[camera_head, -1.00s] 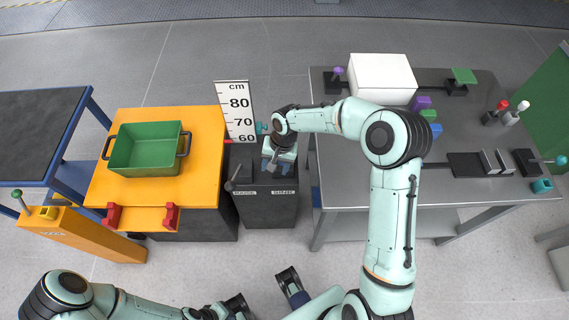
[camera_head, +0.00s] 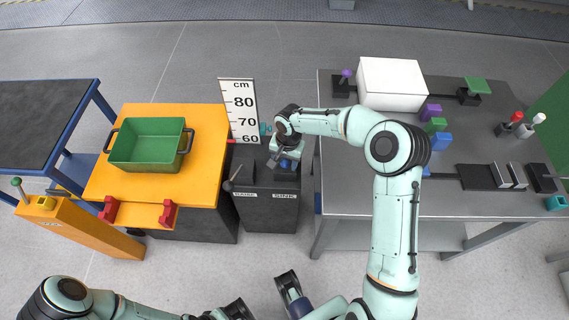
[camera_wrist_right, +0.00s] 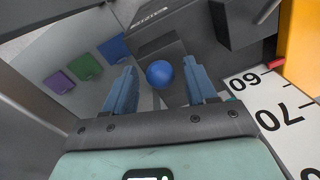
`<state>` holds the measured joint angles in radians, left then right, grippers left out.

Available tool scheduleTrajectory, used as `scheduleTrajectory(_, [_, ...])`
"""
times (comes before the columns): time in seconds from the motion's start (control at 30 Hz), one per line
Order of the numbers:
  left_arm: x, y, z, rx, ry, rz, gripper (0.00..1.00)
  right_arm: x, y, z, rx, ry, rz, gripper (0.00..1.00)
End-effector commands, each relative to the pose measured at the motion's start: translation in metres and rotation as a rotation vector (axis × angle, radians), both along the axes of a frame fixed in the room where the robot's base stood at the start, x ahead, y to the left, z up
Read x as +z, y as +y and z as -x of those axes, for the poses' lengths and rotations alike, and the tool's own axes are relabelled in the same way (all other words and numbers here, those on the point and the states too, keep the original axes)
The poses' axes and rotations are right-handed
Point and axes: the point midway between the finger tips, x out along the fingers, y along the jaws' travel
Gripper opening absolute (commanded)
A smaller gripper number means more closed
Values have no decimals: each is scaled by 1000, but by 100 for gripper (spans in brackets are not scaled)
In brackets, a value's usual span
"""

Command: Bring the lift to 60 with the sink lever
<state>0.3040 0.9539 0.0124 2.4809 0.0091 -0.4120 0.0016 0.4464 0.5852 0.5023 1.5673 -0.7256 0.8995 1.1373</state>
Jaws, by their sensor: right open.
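The sink lever's blue ball knob (camera_head: 286,164) stands on the dark box marked SINK (camera_head: 285,218); it also shows in the right wrist view (camera_wrist_right: 160,74). My right gripper (camera_head: 288,157) is open at the knob. In the wrist view its blue fingers (camera_wrist_right: 160,64) stand on both sides of the knob, with gaps visible. The orange lift platform (camera_head: 213,130) carries a green bin (camera_head: 146,155). Its red pointer (camera_head: 231,141) is close to the 60 mark of the white scale (camera_head: 239,110); the exact reading is unclear. My left gripper (camera_head: 236,308) is partly cut off at the bottom edge.
The raise lever (camera_head: 228,185) stands just left of the sink lever. A grey table (camera_head: 350,190) on the right holds a white box (camera_head: 391,82), several coloured blocks and other levers. A blue-framed table (camera_head: 50,115) is at the left. Open floor lies behind.

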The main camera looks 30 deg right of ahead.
Motion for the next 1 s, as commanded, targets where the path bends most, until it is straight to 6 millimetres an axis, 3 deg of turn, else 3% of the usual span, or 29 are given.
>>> scheduleTrajectory(0.2, [-1, 0, -1, 0, -2, 0, 0, -17, 1, -1, 1, -1, -1, 56])
scheduleTrajectory(0.47, [-1, 0, -1, 0, -3, 0, 0, -19, 1, -1, 0, -1, -1, 56])
scheduleTrajectory(0.5, [-1, 0, -1, 0, -3, 0, 0, -19, 1, -1, 0, -1, -1, 53])
scheduleTrajectory(0.67, [-1, 0, -1, 0, -3, 0, 0, -19, 1, -1, 1, -1, -1, 1])
scheduleTrajectory(1.0, [6, 0, 1, -2, 5, 1, 0, -15, 1, -2, -1, 24, -17, 0])
